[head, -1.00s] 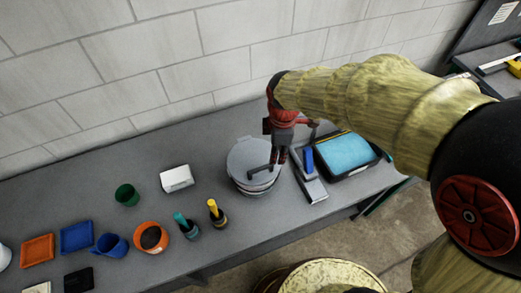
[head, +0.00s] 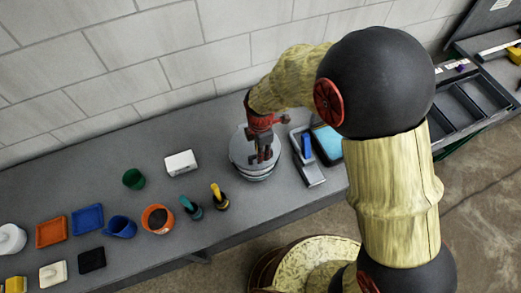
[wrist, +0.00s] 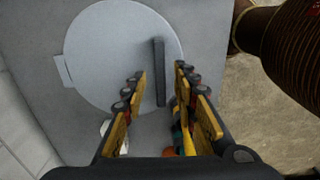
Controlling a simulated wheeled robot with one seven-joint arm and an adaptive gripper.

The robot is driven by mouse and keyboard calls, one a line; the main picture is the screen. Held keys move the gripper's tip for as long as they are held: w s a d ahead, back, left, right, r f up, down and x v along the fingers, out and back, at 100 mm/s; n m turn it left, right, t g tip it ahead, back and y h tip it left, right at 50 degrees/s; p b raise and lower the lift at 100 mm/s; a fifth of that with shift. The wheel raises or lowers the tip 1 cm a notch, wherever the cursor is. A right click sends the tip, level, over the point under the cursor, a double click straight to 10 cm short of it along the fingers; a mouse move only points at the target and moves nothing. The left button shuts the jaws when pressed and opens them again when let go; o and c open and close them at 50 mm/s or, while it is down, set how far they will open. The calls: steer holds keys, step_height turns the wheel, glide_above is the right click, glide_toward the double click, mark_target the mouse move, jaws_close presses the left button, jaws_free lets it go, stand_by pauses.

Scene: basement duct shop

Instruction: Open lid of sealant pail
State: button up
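The grey sealant pail (head: 237,162) stands on the bench against the wall, with its flat round lid on top. In the wrist view the lid (wrist: 105,50) is a pale grey disc with a small tab at its left edge. A dark bar handle (wrist: 158,90) stands on the lid toward its right side. My gripper (wrist: 160,71) is open, with one finger on each side of the bar in the picture. I cannot tell whether the fingertips touch the lid. In the head view my gripper (head: 263,158) covers the handle and part of the lid.
A grey device with a blue part (head: 307,150) and a blue-topped tray (head: 327,143) lie right of the pail. The bench front edge is near.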

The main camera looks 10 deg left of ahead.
steer(key=shift+f, duration=0.1)
steer(key=shift+c, duration=1)
jaws_close()
